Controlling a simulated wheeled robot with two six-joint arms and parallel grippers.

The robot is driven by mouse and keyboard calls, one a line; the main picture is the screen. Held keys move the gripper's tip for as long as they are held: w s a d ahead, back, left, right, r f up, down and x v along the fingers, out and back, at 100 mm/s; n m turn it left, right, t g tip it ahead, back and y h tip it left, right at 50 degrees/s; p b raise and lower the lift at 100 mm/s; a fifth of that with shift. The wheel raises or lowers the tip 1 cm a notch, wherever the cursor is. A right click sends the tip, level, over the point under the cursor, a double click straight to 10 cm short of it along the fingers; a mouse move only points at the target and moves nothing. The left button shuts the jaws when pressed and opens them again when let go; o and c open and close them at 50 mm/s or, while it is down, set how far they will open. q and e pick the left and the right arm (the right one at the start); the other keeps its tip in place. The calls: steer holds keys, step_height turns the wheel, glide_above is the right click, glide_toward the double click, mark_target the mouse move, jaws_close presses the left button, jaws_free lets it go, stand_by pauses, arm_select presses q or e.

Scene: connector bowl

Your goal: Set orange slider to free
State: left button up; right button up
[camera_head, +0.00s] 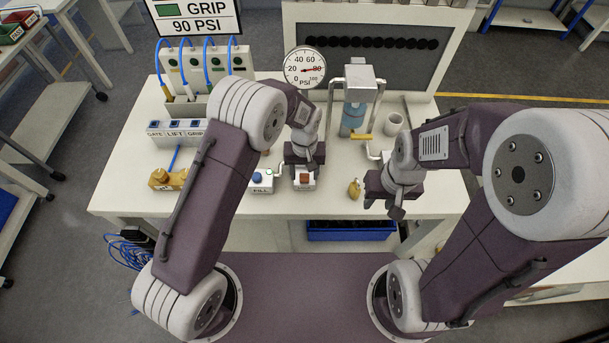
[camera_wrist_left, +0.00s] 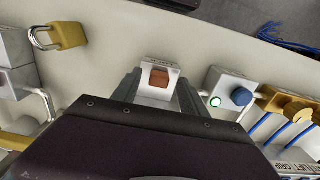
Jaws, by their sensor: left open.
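The orange slider (camera_head: 304,178) sits on a small white block (camera_head: 304,186) near the front edge of the bench. In the left wrist view the slider (camera_wrist_left: 159,77) shows as a red-orange piece set in the white block (camera_wrist_left: 158,94); the block's lettering is too small to read. My left gripper (camera_head: 304,162) is open just above and behind the block. In its wrist view the two fingers of the left gripper (camera_wrist_left: 158,88) stand on either side of the block; contact cannot be told. My right gripper (camera_head: 384,200) hangs at the bench's front right, apart from the slider; its jaw gap is unclear.
A white FILL box (camera_head: 262,180) with a blue knob stands close left of the block. A brass padlock (camera_head: 355,188) lies to the right. A yellow fitting (camera_head: 168,179) and GATE/LIFT/GRIP switches (camera_head: 177,132) are left. A pressure gauge (camera_head: 305,67) stands behind.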

mark_target(304, 177)
arm_select(q)
step_height(304, 177, up, 8)
steer(key=shift+f+b, duration=0.25)
steer(key=shift+b, duration=0.25)
